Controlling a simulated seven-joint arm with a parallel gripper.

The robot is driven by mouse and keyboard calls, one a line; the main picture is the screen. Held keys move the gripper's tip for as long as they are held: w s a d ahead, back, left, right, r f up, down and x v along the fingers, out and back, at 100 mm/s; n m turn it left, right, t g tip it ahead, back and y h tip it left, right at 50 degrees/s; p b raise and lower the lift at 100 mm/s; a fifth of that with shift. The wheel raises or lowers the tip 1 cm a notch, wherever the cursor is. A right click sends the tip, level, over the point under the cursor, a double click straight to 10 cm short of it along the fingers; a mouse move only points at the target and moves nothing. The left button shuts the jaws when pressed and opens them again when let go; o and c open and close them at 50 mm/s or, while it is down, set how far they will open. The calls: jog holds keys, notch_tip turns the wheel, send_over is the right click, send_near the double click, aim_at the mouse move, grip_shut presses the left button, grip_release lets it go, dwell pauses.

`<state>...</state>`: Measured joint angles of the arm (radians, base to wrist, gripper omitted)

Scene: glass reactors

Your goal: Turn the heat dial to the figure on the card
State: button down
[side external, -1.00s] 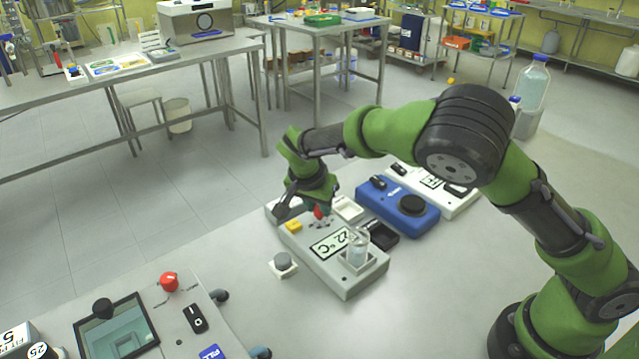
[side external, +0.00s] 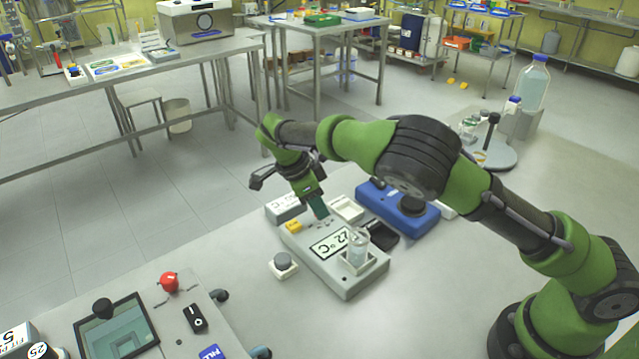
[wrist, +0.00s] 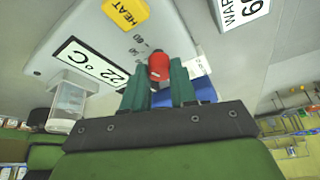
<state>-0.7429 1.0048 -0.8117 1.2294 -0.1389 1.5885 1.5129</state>
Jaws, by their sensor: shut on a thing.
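The grey heater unit (side external: 345,280) stands on the bench with a "22 °C" display (side external: 329,242), which also shows in the wrist view (wrist: 90,62). A yellow HEAT label (wrist: 125,12) lies beside a printed scale on its top. The red dial (wrist: 159,66) sits between the two green fingers of my gripper (wrist: 160,82), which is shut on it. In the side view my gripper (side external: 319,209) hides the dial. A white card (wrist: 238,10) is cut off by the frame; "WAR" and a figure starting with 6 show.
A blue unit (side external: 372,196) and a black tray (side external: 383,234) stand close on the right.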

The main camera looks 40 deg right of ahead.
jog(key=shift+m, duration=0.4)
jog(key=shift+f, duration=0.1)
jog(key=c, duration=0.9)
grip_release()
jog(key=v, duration=1.2)
jog(key=shift+w, duration=0.25)
